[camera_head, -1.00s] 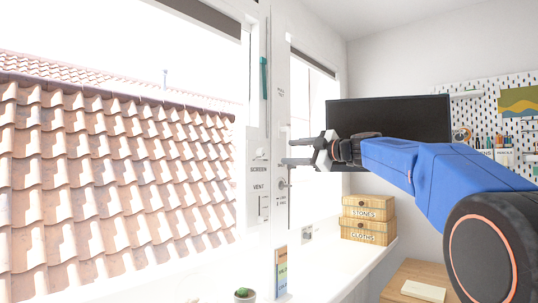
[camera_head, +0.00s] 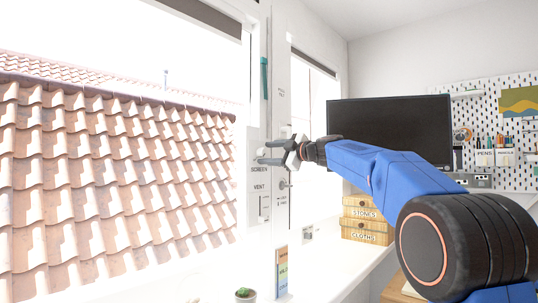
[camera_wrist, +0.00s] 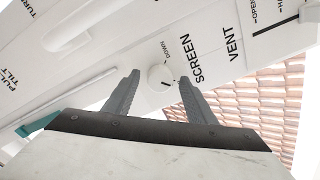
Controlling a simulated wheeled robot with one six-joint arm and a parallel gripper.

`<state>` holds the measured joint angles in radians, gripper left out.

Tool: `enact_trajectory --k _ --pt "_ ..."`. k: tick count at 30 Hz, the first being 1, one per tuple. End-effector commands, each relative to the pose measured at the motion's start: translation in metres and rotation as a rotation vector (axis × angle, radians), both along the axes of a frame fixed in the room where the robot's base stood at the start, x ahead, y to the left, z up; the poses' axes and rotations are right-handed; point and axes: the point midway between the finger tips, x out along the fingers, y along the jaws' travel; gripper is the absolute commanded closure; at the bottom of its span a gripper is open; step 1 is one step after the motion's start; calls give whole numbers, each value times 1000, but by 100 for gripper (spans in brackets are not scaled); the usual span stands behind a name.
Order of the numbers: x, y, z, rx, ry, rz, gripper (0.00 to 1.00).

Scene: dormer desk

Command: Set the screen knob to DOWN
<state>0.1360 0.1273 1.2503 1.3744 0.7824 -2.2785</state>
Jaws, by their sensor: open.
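The screen knob (camera_wrist: 160,77) is a small round white dial on the white window post, beside the word SCREEN in the wrist view. A small dark mark sits on its lower right side there, while the DOWN label (camera_wrist: 164,47) is above it. My gripper (camera_wrist: 159,79) is open, with one grey finger on each side of the knob in that view. Whether the fingers touch it I cannot tell. In the head view my gripper (camera_head: 267,153) is at the post just above the SCREEN label, and its fingers largely cover the knob.
Below is the VENT slider (camera_head: 264,208), with a keyed knob (camera_head: 283,185) to its right. A teal handle (camera_head: 264,78) is higher on the post. A small cactus (camera_head: 244,294) and an upright card (camera_head: 281,271) stand on the sill. Labelled boxes (camera_head: 365,230) sit farther right.

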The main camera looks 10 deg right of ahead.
Motion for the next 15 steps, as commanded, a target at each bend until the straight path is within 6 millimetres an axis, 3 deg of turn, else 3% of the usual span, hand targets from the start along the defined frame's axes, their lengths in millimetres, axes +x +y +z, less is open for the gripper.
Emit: enact_trajectory --k 3,8,15 --pt "0 0 0 0 0 0 51" --pt "0 0 0 0 0 0 90" --pt "0 0 0 7 6 1 90"
